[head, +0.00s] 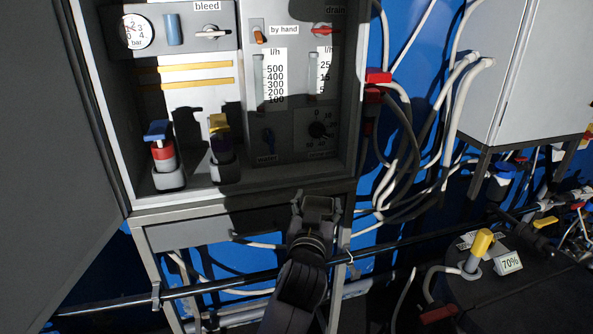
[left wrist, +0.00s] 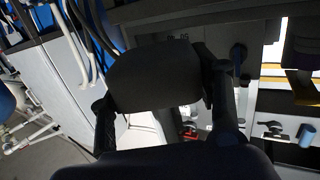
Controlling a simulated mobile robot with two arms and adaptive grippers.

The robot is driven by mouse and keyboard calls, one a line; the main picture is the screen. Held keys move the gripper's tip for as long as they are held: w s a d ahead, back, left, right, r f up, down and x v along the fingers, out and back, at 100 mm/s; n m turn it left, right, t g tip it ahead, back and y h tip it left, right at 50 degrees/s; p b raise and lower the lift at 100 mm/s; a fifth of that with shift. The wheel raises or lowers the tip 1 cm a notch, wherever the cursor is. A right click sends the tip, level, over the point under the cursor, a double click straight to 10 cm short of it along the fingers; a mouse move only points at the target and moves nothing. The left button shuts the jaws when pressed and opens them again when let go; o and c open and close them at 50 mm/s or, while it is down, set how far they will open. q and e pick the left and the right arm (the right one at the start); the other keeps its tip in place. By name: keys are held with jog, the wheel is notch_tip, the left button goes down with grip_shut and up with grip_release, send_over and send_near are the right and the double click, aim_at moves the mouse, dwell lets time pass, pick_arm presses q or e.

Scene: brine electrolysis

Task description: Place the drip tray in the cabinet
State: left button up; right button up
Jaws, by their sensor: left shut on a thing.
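The cabinet (head: 190,204) stands open at the upper left of the head view, its door (head: 50,110) swung out to the left. My left gripper (head: 318,205) is in front of the cabinet's lower right edge. In the left wrist view my left gripper (left wrist: 165,100) is shut on a dark, rounded, flat thing, which I take for the drip tray (left wrist: 153,72). In the head view the tray shows only as a small dark shape at the gripper's tip. Whether it overlaps the cabinet's floor, I cannot tell. My right gripper is not in view.
On the cabinet floor stand a red-and-white bottle with a blue top (head: 162,150) and a dark one with a yellow top (head: 220,138), each in a grey holder. A control panel (head: 285,130) fills the inner right. Pale hoses (head: 455,90) hang to the right.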

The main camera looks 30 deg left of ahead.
pick_arm(q)
jog(key=shift+y, duration=0.3)
jog(key=w+a+r+p, duration=0.1)
jog(key=w+a+p, duration=0.1)
jog(key=w+a, duration=0.2)
jog(key=w+a+r+p, duration=0.1)
jog(key=w+a, duration=0.4)
jog(key=w+a+r+p, duration=0.1)
jog(key=w+a+p, duration=0.1)
jog(key=w+a, duration=0.2)
jog(key=shift+w+a+r+p, duration=0.2)
jog(key=shift+a, duration=0.15)
jog(key=shift+w+a+r+p, duration=0.15)
jog(key=shift+a, duration=0.2)
jog(key=shift+w+a, duration=0.2)
jog(key=shift+a+f, duration=0.1)
jog(key=shift+f, duration=0.15)
notch_tip(320, 180, down, 2)
jog(key=shift+f+p, duration=0.15)
jog(key=shift+p, duration=0.55)
jog(key=shift+f, duration=0.45)
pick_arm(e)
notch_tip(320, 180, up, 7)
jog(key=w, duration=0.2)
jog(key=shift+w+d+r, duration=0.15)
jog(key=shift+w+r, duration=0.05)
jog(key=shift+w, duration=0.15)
